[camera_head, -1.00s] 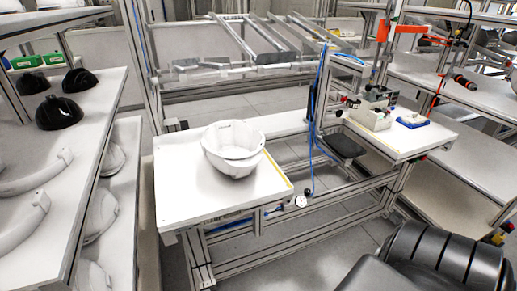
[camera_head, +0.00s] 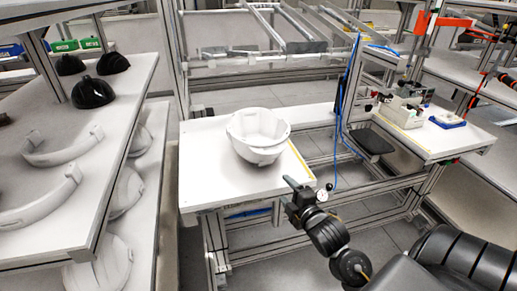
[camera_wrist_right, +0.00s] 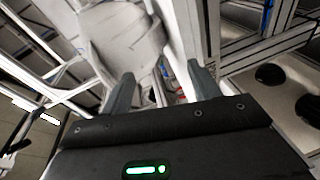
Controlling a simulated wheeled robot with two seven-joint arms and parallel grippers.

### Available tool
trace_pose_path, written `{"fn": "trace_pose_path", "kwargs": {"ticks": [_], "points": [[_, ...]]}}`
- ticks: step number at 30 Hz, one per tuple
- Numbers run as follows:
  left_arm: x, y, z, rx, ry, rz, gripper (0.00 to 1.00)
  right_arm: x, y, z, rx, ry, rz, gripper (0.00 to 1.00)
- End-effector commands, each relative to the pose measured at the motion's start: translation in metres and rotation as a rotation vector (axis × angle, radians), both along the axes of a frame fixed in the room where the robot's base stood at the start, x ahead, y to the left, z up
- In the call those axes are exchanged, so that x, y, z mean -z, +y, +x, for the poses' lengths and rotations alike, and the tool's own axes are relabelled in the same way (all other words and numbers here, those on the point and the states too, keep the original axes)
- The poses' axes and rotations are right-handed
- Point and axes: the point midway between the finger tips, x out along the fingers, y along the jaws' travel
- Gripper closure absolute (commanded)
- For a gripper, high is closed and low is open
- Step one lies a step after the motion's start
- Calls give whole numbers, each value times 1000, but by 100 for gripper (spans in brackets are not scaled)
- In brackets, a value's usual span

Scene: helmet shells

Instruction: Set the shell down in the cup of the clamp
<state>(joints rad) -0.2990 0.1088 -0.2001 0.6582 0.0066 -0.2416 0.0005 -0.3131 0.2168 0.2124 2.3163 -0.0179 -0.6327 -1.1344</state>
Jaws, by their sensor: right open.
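A white helmet shell (camera_head: 257,135) rests with its hollow up on the white table, near the table's right edge. It also shows in the right wrist view (camera_wrist_right: 125,38), beyond the fingers. My right gripper (camera_head: 291,189) is at the table's front right corner, in front of and to the right of the shell, apart from it. Its two fingers are spread and empty in the right wrist view (camera_wrist_right: 160,80). I cannot clearly make out the clamp or its cup. My left gripper is out of view.
The white table (camera_head: 215,180) is bare around the shell. Shelves (camera_head: 70,175) at the left hold white shell parts and black domes (camera_head: 94,92). A frame with a blue hose (camera_head: 349,90) and a black pad (camera_head: 372,141) stands right of the table.

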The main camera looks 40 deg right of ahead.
Motion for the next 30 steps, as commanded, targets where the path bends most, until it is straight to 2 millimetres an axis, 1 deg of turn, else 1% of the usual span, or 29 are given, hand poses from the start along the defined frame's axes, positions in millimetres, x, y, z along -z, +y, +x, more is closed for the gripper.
{"fn": "trace_pose_path", "kwargs": {"ticks": [1,3,6,7,9,12,14,18,19,21,24,30], "points": [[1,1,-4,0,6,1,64,-28,1,-6,-7,-43,-53,39],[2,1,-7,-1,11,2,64,-54,3,-14,-12,-83,-113,39],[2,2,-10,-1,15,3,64,-76,5,-22,-14,-116,-162,39],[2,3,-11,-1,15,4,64,-80,5,-23,-14,-121,-172,39],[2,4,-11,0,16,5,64,-84,6,-24,-14,-127,-183,39],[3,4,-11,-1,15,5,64,-84,6,-22,-14,-129,-184,39],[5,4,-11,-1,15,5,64,-83,5,-16,-15,-130,-184,39],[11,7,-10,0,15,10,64,-83,1,7,-15,-131,-183,39],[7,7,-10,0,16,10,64,-85,0,11,-14,-129,-181,39],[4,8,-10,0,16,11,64,-86,-2,20,-15,-129,-181,39],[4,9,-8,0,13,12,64,-85,-3,29,-15,-128,-181,39],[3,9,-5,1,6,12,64,-85,-4,33,-15,-128,-181,39]]}}
